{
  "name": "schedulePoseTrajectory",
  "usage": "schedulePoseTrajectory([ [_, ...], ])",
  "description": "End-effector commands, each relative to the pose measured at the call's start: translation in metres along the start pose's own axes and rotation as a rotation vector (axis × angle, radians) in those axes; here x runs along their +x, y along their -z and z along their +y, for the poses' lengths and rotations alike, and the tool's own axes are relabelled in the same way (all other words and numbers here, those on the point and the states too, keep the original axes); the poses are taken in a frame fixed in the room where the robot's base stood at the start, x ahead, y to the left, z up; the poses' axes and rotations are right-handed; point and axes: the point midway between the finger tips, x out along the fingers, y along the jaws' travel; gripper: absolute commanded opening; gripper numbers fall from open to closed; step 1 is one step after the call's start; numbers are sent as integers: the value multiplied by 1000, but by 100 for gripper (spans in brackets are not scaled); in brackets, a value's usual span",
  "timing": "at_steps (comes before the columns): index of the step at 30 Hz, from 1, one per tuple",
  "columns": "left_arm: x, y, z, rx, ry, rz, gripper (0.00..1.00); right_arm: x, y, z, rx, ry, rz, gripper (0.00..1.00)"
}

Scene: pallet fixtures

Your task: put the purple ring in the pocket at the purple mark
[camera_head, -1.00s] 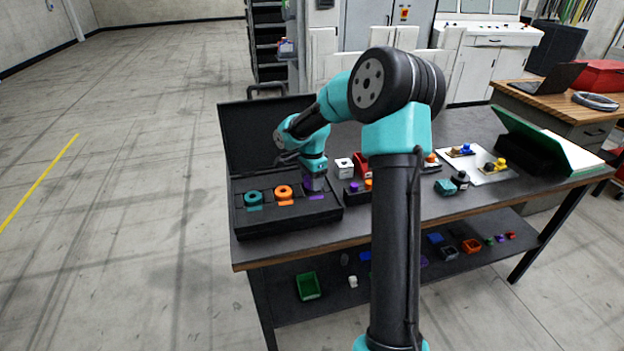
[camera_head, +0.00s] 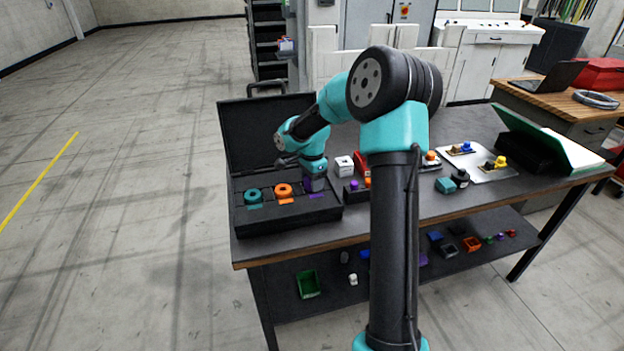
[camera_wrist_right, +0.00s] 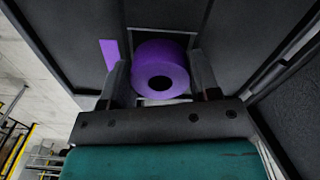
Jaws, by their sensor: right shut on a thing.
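The purple ring (camera_wrist_right: 162,68) is between the fingers of my right gripper (camera_wrist_right: 160,80), which is shut on it. In the right wrist view the ring overlaps a square pocket outlined in the case floor, beside the purple mark (camera_wrist_right: 110,52). In the head view the ring (camera_head: 314,185) shows under my right gripper (camera_head: 313,178), low at the right end of the black case (camera_head: 285,222), just behind the purple mark (camera_head: 317,195). Whether the ring touches the pocket floor I cannot tell. My left gripper is not in view.
A teal ring (camera_head: 253,196) and an orange ring (camera_head: 283,190) sit in the case to the left. The open case lid (camera_head: 262,130) stands behind. A white block (camera_head: 344,166) and a small black holder (camera_head: 352,193) are close on the right.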

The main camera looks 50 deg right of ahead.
Motion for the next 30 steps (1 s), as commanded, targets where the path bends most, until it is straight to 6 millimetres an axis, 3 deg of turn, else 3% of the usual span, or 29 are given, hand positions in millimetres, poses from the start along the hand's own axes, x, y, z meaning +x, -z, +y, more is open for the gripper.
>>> schedulePoseTrajectory([
  [8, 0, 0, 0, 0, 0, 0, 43, 4, 0, 0, 0, 0, 0, 29],
  [9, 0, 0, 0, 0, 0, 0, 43, 4, 0, 0, 0, 0, 0, 57],
  [18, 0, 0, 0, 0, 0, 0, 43, 4, 0, 0, 0, -1, 0, 86],
  [23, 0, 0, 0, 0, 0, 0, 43, 4, 0, 0, 0, -1, 0, 86],
  [27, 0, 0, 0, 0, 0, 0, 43, 5, 0, 0, 0, -1, 0, 99],
  [30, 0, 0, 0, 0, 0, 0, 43, 5, 0, 0, 0, -1, 0, 100],
])
